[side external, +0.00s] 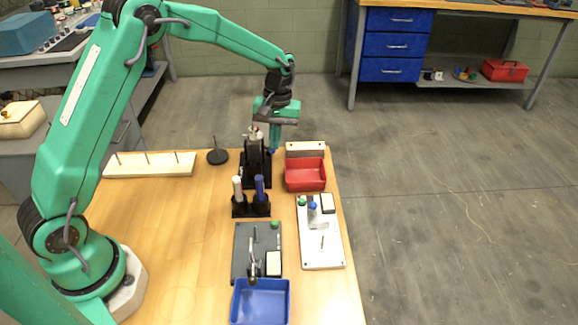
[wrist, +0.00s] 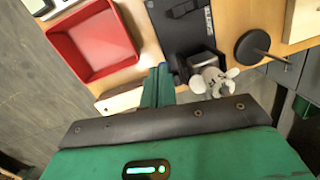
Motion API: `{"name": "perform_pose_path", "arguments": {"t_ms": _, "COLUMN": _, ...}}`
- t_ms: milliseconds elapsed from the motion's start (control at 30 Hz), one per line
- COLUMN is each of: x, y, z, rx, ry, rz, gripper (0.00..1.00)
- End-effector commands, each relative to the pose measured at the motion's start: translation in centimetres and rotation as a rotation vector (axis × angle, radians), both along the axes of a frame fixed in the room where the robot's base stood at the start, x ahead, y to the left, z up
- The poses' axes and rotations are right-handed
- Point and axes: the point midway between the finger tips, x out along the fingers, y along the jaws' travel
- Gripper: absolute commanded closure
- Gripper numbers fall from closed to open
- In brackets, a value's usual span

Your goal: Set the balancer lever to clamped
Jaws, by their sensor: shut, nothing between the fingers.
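My gripper (side external: 274,145) is shut and empty, above the far end of the table beside a black stand (side external: 257,170). Its closed fingers (wrist: 158,84) also show in the wrist view. I cannot tell for sure which part is the balancer lever. A dark grey plate (side external: 242,245) in the middle front carries a metal lever (side external: 253,255), a green knob and a pale block. My gripper is apart from both plates.
A red tray (side external: 306,187) and a cream block (side external: 305,149) are right of my gripper. A pale winged fitting (wrist: 213,82) tops the black stand. A holder (side external: 251,211) with white and blue handles, a blue bin (side external: 260,315), a peg board (side external: 150,172) and a black disc (side external: 217,158) stand around.

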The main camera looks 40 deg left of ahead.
Motion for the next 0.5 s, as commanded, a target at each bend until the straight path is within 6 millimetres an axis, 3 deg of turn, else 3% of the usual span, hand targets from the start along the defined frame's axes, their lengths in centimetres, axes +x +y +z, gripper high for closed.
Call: {"name": "perform_pose_path", "arguments": {"t_ms": 500, "x": -1.2, "y": -1.2, "z": -1.3, "rx": 0.003, "ry": 0.001, "rz": 0.0, "gripper": 1.0}}
